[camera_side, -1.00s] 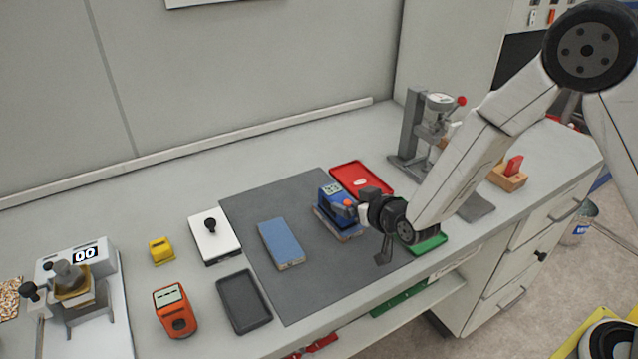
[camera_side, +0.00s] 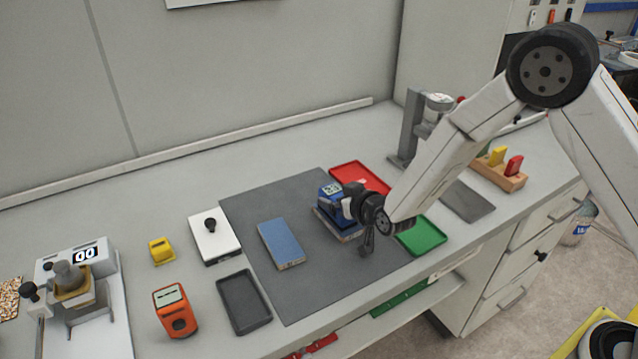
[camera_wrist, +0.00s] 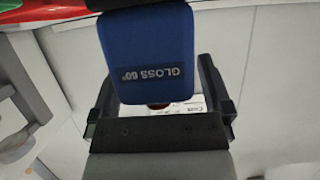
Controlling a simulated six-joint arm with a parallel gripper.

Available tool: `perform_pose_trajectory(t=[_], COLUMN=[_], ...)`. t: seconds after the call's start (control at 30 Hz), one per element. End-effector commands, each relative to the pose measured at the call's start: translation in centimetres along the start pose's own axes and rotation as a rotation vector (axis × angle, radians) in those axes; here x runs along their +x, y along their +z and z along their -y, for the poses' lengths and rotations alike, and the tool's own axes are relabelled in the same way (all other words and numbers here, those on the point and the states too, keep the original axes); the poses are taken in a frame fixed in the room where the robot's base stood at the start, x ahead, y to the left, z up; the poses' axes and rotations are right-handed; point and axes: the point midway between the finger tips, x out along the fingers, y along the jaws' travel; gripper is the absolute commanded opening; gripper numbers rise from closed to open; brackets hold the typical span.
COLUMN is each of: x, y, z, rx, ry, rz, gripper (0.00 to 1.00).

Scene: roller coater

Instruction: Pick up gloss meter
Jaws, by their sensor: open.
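The gloss meter (camera_side: 329,195) is a small blue box with a display on top. It sits on a blue panel (camera_side: 340,226) on the dark grey mat. In the wrist view the blue gloss meter (camera_wrist: 150,52), marked "GLOSS 60°", shows between the two dark fingers. My gripper (camera_wrist: 160,100) is open, with a finger on each side of the meter. In the side view my gripper (camera_side: 349,207) is at the meter's right side and hides part of it. Whether the fingers touch it I cannot tell.
A second blue panel (camera_side: 281,243) lies on the mat (camera_side: 318,284) to the left. A red tray (camera_side: 360,176) lies behind and a green tray (camera_side: 422,236) to the right. An orange device (camera_side: 175,311), a black tray (camera_side: 244,301) and a press stand (camera_side: 411,125) are farther off.

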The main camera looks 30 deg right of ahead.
Motion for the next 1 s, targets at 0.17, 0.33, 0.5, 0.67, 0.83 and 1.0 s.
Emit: perform_pose_trajectory(t=[0.17, 0.33, 0.5, 0.67, 0.83, 1.0], x=[-0.02, -0.03, -0.04, -0.04, -0.03, -0.04], y=[0.01, 0.01, 0.01, 0.01, -0.11, -0.15], z=[0.00, 0.01, 0.01, 0.02, 0.03, 0.04], rx=[0.000, 0.000, 0.000, 0.000, 0.000, 0.000], ry=[0.000, 0.000, 0.000, 0.000, -0.001, -0.001], rz=[0.000, 0.000, 0.000, 0.000, -0.003, -0.003], gripper=[1.00, 1.00, 0.59, 0.08, 0.00, 0.00])
